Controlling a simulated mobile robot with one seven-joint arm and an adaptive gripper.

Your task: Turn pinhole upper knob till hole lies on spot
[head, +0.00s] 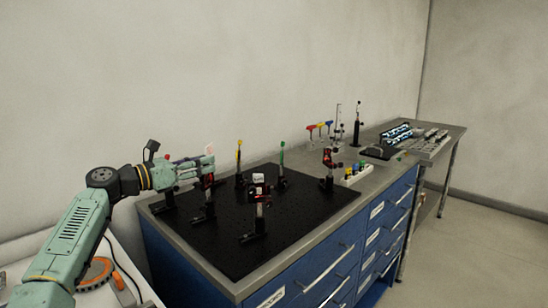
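My gripper (207,164) is at the left of the black breadboard (300,222), level with the top of a black post mount (209,210) that has red on it. Whether the fingers touch this mount or a knob on it, I cannot tell. A small pale piece shows at the fingertips; the finger gap is too small to read. A second mount (259,210) with a white labelled card and red on its front stands nearer the middle. A third mount (327,171) with red stands at the right. Which mount is the pinhole, its upper knob, hole and spot cannot be made out.
Posts with a yellow top (239,160) and a green top (282,160) stand at the back. Coloured-handled tools (319,128) and a white block with coloured pieces (355,173) lie farther right. Blue drawers (330,265) are below. The breadboard's front right is clear.

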